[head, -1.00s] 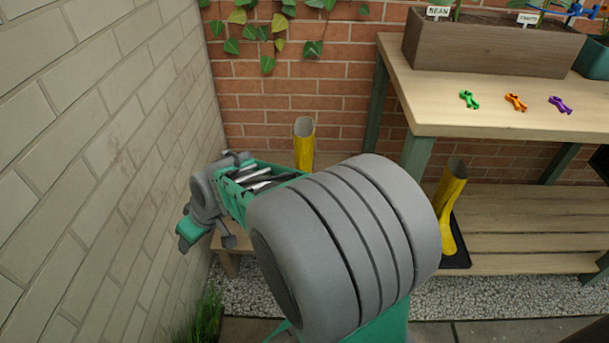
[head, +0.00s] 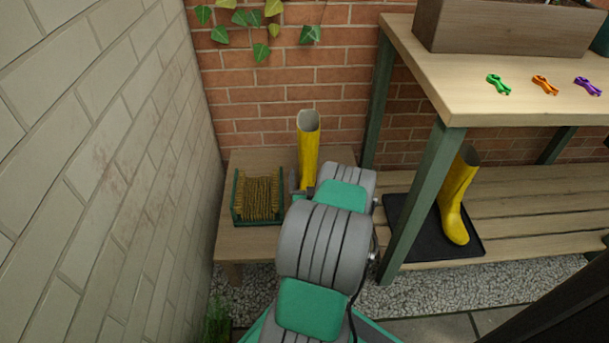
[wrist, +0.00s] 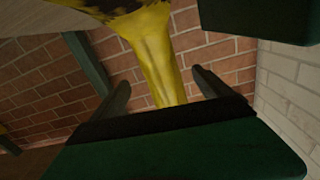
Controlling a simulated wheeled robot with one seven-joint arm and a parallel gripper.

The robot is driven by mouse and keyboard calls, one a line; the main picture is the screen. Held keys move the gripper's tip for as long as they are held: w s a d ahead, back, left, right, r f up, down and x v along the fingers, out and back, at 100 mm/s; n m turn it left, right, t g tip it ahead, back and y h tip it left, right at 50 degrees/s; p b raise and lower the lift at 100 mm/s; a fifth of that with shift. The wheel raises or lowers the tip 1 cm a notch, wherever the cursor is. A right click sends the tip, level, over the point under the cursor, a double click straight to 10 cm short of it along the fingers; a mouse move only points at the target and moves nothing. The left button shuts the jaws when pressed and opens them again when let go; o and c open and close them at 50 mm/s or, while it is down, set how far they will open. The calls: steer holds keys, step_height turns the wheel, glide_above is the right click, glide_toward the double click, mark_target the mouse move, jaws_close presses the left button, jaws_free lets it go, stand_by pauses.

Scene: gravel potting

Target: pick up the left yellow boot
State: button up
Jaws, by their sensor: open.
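The left yellow boot (head: 309,150) stands upright on a low wooden bench in the corner; my arm hides its lower part in the head view. In the wrist view, which looks upside down, the boot (wrist: 155,55) runs between the two dark fingers of my gripper (wrist: 160,80). Its foot end, with dark patches, is at the top edge. The fingers are open, one on each side of the shaft, with visible gaps. The other yellow boot (head: 455,205) stands on a black tray (head: 402,235) to the right.
A green-framed boot brush (head: 236,196) sits on the low bench (head: 240,242), just left of the left boot. A green table leg (head: 412,205) stands to the right. A pale wall (head: 110,150) closes the left side and brick (head: 275,95) the back.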

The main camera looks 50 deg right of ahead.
mark_target(308, 166)
steer(key=shift+f+x, duration=0.2)
steer(key=shift+x, duration=2.45)
jaws_close()
steer(key=shift+w+r, duration=0.1)
steer(key=shift+r, duration=0.05)
